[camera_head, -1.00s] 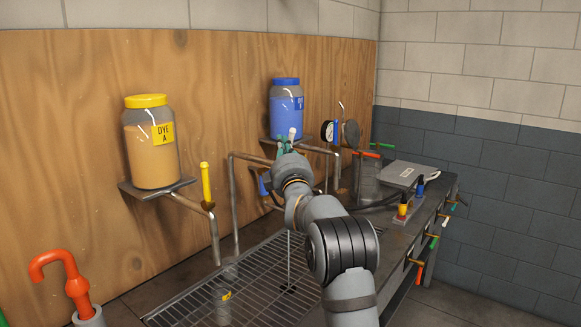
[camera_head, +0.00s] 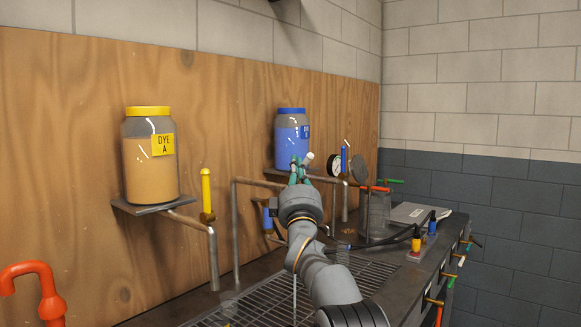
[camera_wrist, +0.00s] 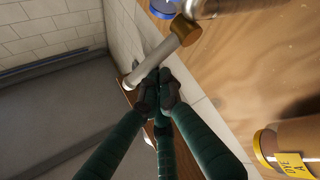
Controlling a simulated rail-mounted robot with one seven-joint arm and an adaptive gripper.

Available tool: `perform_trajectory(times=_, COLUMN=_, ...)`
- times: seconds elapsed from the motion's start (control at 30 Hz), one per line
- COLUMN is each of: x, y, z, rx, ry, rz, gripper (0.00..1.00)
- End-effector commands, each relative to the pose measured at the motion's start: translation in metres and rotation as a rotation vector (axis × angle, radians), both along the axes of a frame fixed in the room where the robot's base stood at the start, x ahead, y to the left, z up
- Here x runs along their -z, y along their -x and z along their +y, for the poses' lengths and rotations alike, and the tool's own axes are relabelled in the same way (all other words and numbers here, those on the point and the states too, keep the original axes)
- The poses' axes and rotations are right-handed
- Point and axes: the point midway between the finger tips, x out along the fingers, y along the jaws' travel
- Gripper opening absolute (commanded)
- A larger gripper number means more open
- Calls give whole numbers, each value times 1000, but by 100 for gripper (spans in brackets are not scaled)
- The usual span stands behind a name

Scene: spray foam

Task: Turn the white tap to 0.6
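The white tap (camera_wrist: 153,66) is a white bar handle on a brass hub (camera_wrist: 185,29). In the wrist view it runs slantwise from the hub at upper right to its free end at lower left. My gripper (camera_wrist: 158,88) has teal fingers with dark tips, drawn close together. The tips lie right against the side of the handle, not around it; whether they touch is hard to tell. The tap's hub is hidden there.
The blue dye jar (camera_head: 291,138) and yellow dye jar (camera_head: 149,155) stand on wall shelves. A yellow tap (camera_head: 206,192) is at left and a blue tap (camera_head: 267,219) near my arm. A gauge (camera_head: 337,166) and a glass jar (camera_head: 375,215) stand right. A grate (camera_head: 365,277) lies below.

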Motion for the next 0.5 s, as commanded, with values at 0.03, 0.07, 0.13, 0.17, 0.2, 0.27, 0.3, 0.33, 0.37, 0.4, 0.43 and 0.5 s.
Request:
perform_trajectory(times=0.03, x=0, y=0, z=0, rx=1, ry=-2, rz=0, gripper=0)
perform_trajectory(times=0.07, x=0, y=0, z=0, rx=1, ry=-2, rz=0, gripper=0)
perform_trajectory(times=0.13, x=0, y=0, z=0, rx=1, ry=-2, rz=0, gripper=0)
perform_trajectory(times=0.17, x=0, y=0, z=0, rx=1, ry=-2, rz=0, gripper=0)
perform_trajectory(times=0.2, x=0, y=0, z=0, rx=1, ry=-1, rz=0, gripper=0)
perform_trajectory(times=0.27, x=0, y=0, z=0, rx=1, ry=-1, rz=0, gripper=0)
perform_trajectory(times=0.3, x=0, y=0, z=0, rx=0, ry=0, rz=-1, gripper=0)
perform_trajectory(times=0.33, x=0, y=0, z=0, rx=0, ry=0, rz=-1, gripper=0)
perform_trajectory(times=0.37, x=0, y=0, z=0, rx=0, ry=0, rz=-1, gripper=0)
perform_trajectory(times=0.4, x=-1, y=0, z=0, rx=0, ry=0, rz=-1, gripper=0)
perform_trajectory(times=0.43, x=-2, y=0, z=0, rx=0, ry=0, rz=-1, gripper=0)
perform_trajectory(times=0.5, x=-5, y=-2, z=2, rx=1, ry=1, rz=-1, gripper=0)
